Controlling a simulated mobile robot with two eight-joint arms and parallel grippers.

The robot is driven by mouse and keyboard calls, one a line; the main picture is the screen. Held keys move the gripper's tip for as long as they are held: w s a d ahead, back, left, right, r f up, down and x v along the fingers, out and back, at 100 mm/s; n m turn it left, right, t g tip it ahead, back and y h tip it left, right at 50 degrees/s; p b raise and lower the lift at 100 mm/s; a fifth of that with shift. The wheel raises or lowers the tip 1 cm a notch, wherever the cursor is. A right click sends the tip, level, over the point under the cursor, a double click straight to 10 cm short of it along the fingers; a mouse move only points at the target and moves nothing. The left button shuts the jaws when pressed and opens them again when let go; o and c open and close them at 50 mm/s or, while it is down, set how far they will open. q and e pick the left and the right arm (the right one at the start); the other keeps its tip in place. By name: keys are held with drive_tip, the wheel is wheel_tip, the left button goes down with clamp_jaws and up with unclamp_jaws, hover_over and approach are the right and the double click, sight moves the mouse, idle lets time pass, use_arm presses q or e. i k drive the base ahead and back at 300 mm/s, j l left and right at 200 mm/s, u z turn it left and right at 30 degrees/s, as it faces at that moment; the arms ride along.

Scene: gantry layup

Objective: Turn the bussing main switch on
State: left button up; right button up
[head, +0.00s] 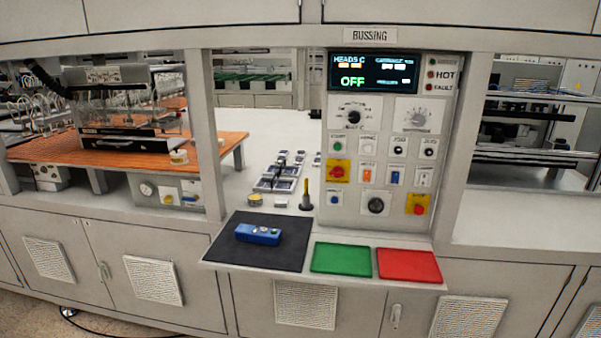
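The bussing control panel (393,150) stands upright right of centre under a "BUSSING" label (370,36). Its display (373,73) reads "OFF" in green. A red rotary switch on a yellow plate (338,171) sits at the panel's left and looks like a main switch; its handle position is too small to read. A second red control on yellow (418,205) sits at the lower right and looks like a stop button. A black round knob (376,205) is between them, lower down. Neither of my grippers is in view.
A shelf below the panel holds a black mat (225,254) with a blue handheld device (258,234), a green pad (341,258) and a red pad (408,265). A black and yellow upright tool (305,195) stands left of the panel. Grey posts flank the opening.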

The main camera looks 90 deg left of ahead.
sight(337, 172)
drive_tip(key=u, duration=2.7)
